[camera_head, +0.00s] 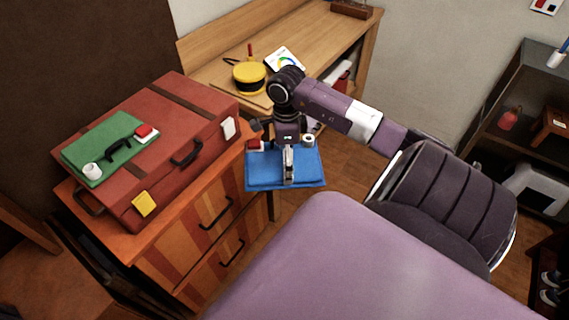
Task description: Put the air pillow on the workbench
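No object is clearly recognizable as an air pillow. A flat blue piece (262,172) is at the middle, just right of the drawer cabinet; I cannot tell if it is the pillow or what supports it. My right gripper (288,168) is over this blue piece, pointing toward its front edge. Its fingers look close together, but I cannot tell whether they grip it. The wooden workbench (315,35) stands against the back wall. My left gripper is not in view.
A dark shelf (540,110) stands right.

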